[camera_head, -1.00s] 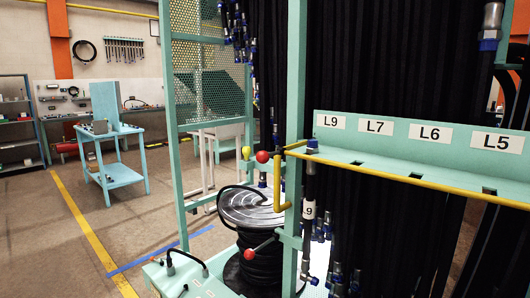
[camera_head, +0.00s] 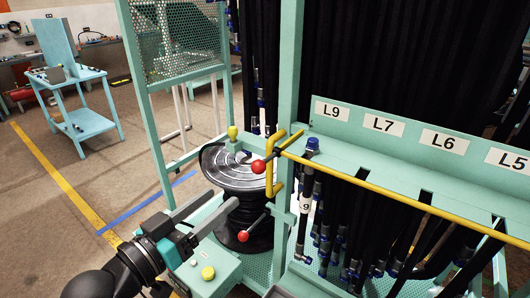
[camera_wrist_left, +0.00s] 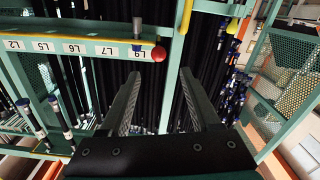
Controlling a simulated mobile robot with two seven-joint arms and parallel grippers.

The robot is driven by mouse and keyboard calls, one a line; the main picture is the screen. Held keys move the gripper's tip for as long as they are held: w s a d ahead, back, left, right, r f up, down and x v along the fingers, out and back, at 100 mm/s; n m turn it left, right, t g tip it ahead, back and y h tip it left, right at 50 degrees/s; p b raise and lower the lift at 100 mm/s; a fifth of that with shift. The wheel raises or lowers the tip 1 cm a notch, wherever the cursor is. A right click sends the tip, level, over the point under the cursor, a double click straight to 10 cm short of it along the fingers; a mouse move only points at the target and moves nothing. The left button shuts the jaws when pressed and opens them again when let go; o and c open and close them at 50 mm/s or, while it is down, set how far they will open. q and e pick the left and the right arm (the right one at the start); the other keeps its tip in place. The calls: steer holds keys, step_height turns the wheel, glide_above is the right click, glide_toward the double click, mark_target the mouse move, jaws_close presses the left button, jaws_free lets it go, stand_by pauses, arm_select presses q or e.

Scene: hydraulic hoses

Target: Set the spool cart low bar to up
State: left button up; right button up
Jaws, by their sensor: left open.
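The red ball also shows in the left wrist view (camera_wrist_left: 158,54). A lower lever with another red ball (camera_head: 243,236) sits beside the black hose spool (camera_head: 234,168). I cannot tell for certain which is the low bar. My left gripper (camera_head: 222,200) is open and empty, its fingers pointing towards the spool, left of the lower red ball. My right gripper is not in view.
A green post (camera_head: 289,90) stands right of the spool. Hanging black hoses (camera_head: 400,60) fill the right side. A green box with a yellow button (camera_head: 208,272) is below my left gripper. A blue cart (camera_head: 75,85) stands far left, with open floor before it.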

mark_target(265, 160)
arm_select(q)
steer(key=p+x, duration=0.1)
steer(key=x, duration=1.4)
steer(key=shift+d+r, duration=0.15)
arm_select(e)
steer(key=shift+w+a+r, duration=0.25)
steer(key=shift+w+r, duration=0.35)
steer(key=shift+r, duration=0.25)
arm_select(q)
jaws_close()
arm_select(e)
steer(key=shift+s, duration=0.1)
